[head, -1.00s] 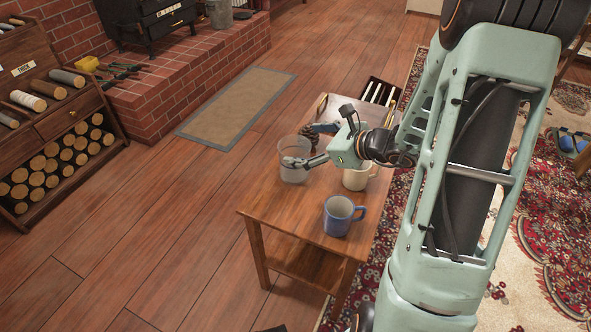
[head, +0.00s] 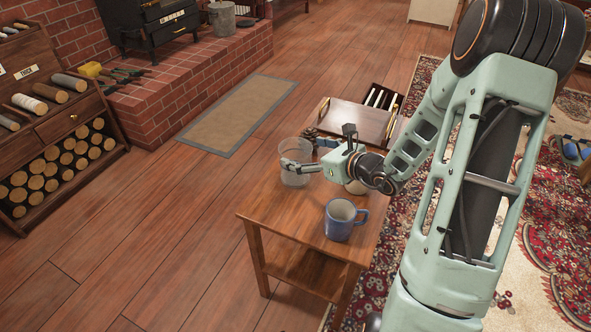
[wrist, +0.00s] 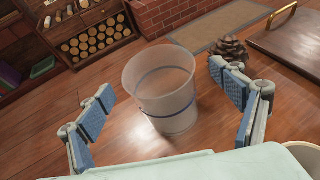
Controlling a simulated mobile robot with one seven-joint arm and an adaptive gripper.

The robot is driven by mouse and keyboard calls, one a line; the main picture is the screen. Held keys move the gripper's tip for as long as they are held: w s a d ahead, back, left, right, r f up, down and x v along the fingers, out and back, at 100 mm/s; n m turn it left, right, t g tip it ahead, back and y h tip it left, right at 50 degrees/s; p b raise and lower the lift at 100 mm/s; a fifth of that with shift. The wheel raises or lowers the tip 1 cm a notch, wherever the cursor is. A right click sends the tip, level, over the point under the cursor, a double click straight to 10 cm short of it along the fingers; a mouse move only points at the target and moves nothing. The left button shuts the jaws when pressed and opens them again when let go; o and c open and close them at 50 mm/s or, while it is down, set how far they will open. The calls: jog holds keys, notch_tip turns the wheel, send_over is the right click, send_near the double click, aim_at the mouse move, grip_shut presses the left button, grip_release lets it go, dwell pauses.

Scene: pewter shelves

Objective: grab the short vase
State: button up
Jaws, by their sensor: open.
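The short vase appears to be the frosted, clear, wide-mouthed vessel (head: 295,163) with a thin blue band, standing upright on the wooden table (head: 280,213). In the wrist view the vessel (wrist: 163,88) stands between and just beyond the spread fingers of my gripper (wrist: 172,112). My gripper (head: 308,158) is open and empty. In the head view one finger overlaps the vessel's front; I cannot tell whether it touches.
A blue mug (head: 341,220) stands near the table's front. A cream mug (head: 355,186) is mostly hidden behind my wrist. A pinecone (wrist: 229,48) and a wooden tray (head: 352,118) with brass handles lie behind the vessel.

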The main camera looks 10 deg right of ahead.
aim_at(286, 147)
jog(key=b+x, duration=0.1)
jog(key=x, duration=0.3)
jog(key=shift+s+a, duration=0.1)
jog(key=shift+r, duration=0.1)
jog(key=shift+c, duration=0.4)
jog(key=c, duration=2)
